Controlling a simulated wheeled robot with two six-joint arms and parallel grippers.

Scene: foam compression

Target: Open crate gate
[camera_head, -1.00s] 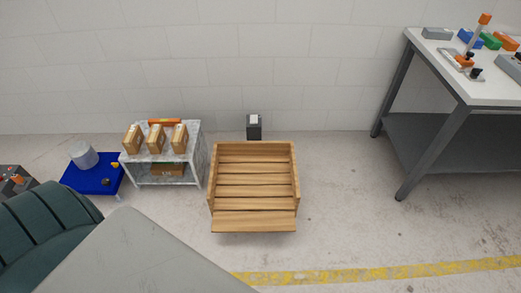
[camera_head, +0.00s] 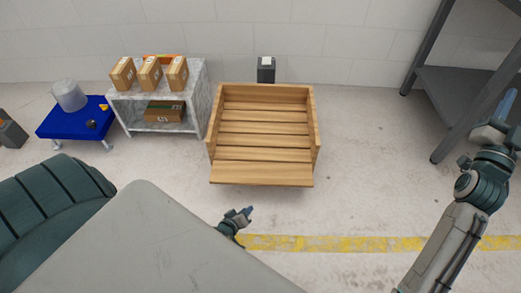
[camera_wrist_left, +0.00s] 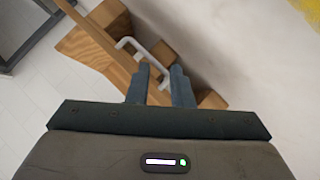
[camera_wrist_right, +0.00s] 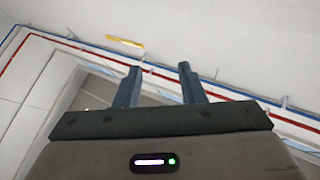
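The wooden crate (camera_head: 264,128) stands on the floor in the middle of the head view, with slats across its bottom. Its front board (camera_head: 262,174) faces me; I cannot tell whether this gate is raised or lowered. My right gripper (camera_head: 506,106) is raised at the right, open and empty.
A marble-topped shelf (camera_head: 200,92) with cartons (camera_head: 150,73) stands left of the crate. A blue platform (camera_head: 62,124) is farther left. A grey workbench (camera_head: 450,82) stands at the right. A dark post (camera_head: 266,72) is behind the crate. Floor right of the crate is clear.

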